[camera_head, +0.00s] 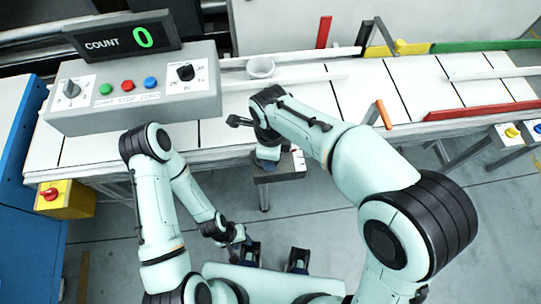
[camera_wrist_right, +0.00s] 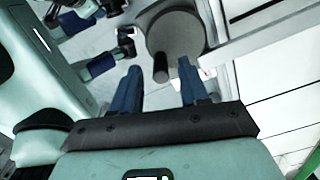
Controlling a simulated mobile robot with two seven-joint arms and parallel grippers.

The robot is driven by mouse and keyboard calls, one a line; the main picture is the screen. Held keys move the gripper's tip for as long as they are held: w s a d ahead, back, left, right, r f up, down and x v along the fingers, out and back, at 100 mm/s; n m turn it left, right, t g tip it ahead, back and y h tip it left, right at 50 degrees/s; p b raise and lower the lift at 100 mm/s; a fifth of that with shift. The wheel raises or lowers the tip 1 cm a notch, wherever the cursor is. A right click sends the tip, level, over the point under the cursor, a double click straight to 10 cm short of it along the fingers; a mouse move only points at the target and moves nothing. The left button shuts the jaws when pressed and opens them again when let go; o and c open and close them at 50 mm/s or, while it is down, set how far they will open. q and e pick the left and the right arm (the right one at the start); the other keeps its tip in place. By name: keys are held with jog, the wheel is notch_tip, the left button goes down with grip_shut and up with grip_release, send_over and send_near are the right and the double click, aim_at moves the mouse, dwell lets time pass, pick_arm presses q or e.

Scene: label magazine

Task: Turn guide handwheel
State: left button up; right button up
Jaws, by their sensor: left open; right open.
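The guide handwheel, a grey round disc (camera_wrist_right: 178,33) with a dark peg handle (camera_wrist_right: 160,68), shows at the top middle of the right wrist view. My right gripper (camera_wrist_right: 159,76) is open. The peg appears between its two blue fingertips, with a gap on both sides; I cannot tell how deep it sits between them. In the head view my right gripper (camera_head: 268,155) is at the front edge of the conveyor, partly covered by my arm, and the wheel cannot be made out there. My left gripper (camera_head: 239,239) hangs low, away from the wheel, open and empty.
A grey control box (camera_head: 135,95) with knobs and buttons stands on the conveyor (camera_head: 375,85), below a COUNT display (camera_head: 122,35) reading 0. A white cup-like part (camera_head: 260,68) sits behind my right arm. A yellow switch box (camera_head: 66,198) and blue cabinet (camera_head: 28,150) stand left.

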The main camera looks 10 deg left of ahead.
pick_arm(q)
jog(key=shift+w+r+p, duration=0.25)
jog(key=shift+r+p, duration=0.1)
jog(key=shift+r, duration=0.1)
jog(key=shift+w+r+p, duration=0.2)
jog(key=shift+r+p, duration=0.15)
jog(key=shift+r, duration=0.1)
pick_arm(e)
notch_tip(320, 180, up, 11)
